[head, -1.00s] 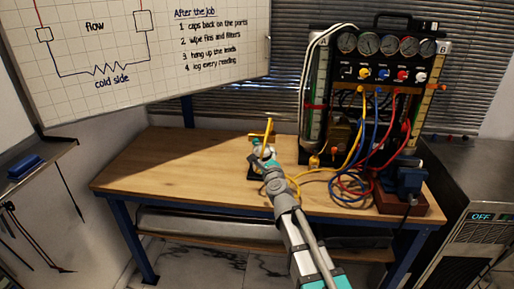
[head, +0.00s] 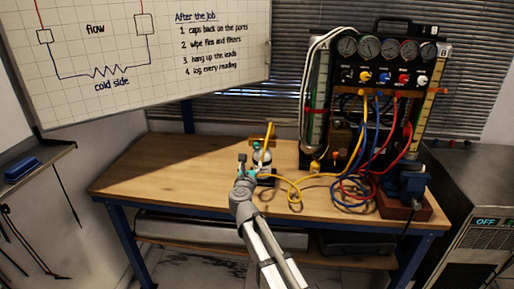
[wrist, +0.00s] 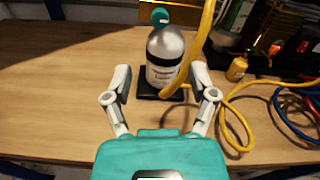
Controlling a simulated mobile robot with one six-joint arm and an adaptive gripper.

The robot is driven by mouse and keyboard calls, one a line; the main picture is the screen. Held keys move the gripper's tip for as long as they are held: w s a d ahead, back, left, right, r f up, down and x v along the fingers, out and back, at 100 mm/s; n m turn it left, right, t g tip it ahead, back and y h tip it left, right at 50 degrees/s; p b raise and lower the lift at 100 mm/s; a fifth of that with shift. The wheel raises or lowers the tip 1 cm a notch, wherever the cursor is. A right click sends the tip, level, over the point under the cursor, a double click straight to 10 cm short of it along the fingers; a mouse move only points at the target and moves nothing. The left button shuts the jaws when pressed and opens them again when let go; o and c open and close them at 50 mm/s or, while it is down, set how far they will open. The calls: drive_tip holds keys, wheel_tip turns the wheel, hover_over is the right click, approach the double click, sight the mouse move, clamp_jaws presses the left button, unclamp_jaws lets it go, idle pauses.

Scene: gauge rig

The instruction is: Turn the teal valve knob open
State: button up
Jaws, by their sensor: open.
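The teal valve knob (wrist: 160,16) sits on top of a silver cylinder (wrist: 165,48) with a dark band and a white label. The cylinder stands upright on a black base (wrist: 150,88) on the bench. In the head view the cylinder (head: 263,157) is small and partly behind my gripper (head: 249,166). My gripper (wrist: 161,72) is open and empty. In the wrist view its fingers lie either side of the cylinder's lower part, and the knob shows beyond and above the fingertips. I see no contact with the knob.
A yellow hose (wrist: 203,42) runs close to the cylinder's right side and loops on the bench (head: 160,170). The gauge panel (head: 388,75), coiled hoses and a blue vise-like tool (head: 408,182) stand to the right. The bench's left side is clear.

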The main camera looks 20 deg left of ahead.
sight(256, 147)
drive_tip(key=x, duration=1.3)
drive_tip(key=shift+w, duration=0.4)
clamp_jaws()
drive_tip(key=shift+d, duration=0.1)
